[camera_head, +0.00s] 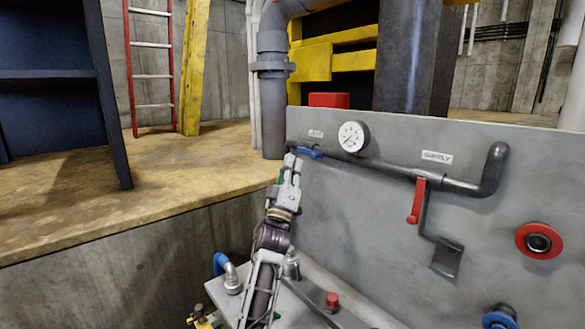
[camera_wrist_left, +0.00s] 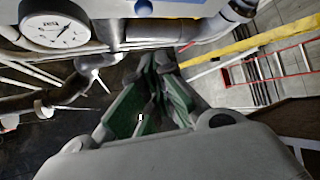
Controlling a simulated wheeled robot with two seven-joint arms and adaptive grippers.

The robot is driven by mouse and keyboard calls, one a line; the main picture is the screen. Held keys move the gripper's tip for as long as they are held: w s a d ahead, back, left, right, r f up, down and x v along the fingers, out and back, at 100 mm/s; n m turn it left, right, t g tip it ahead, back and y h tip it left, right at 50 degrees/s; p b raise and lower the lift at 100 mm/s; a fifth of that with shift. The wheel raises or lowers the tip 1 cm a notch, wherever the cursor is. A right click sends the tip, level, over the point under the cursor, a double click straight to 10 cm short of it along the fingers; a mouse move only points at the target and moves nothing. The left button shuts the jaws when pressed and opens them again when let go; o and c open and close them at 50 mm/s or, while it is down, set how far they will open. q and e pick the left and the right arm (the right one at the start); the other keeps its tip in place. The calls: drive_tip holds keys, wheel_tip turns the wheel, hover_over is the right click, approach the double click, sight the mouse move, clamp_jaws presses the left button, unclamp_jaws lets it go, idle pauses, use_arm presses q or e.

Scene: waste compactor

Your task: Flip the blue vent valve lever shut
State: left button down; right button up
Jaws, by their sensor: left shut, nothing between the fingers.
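The blue vent valve lever (camera_head: 309,153) sits at the left end of the grey pipe, below the small white vent label (camera_head: 316,134). It appears roughly in line with the pipe. My left gripper (camera_head: 293,160) is shut and empty, with its fingertips just left of the lever; I cannot tell whether they touch it. In the left wrist view the shut fingers (camera_wrist_left: 161,62) point up the picture, and a blue part (camera_wrist_left: 180,2), likely the lever, is cut off at the top edge. My right gripper is not in view.
A round gauge (camera_head: 353,136) is right of the lever. A red lever (camera_head: 417,201) hangs under the supply label (camera_head: 437,157). A red ring fitting (camera_head: 539,241) is on the grey panel (camera_head: 350,220). A red cap (camera_head: 332,301) stands on the ledge below.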

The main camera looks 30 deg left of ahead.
sight(305, 153)
use_arm(q)
drive_tip(key=p+x, duration=0.2)
drive_tip(key=x, duration=0.6)
drive_tip(key=shift+w+d+f, duration=0.1)
drive_tip(key=shift+d+f, duration=0.4)
drive_tip(key=shift+f, duration=0.35)
drive_tip(key=shift+w+d+f, duration=0.1)
drive_tip(key=shift+d+f, duration=0.4)
drive_tip(key=shift+f, duration=0.3)
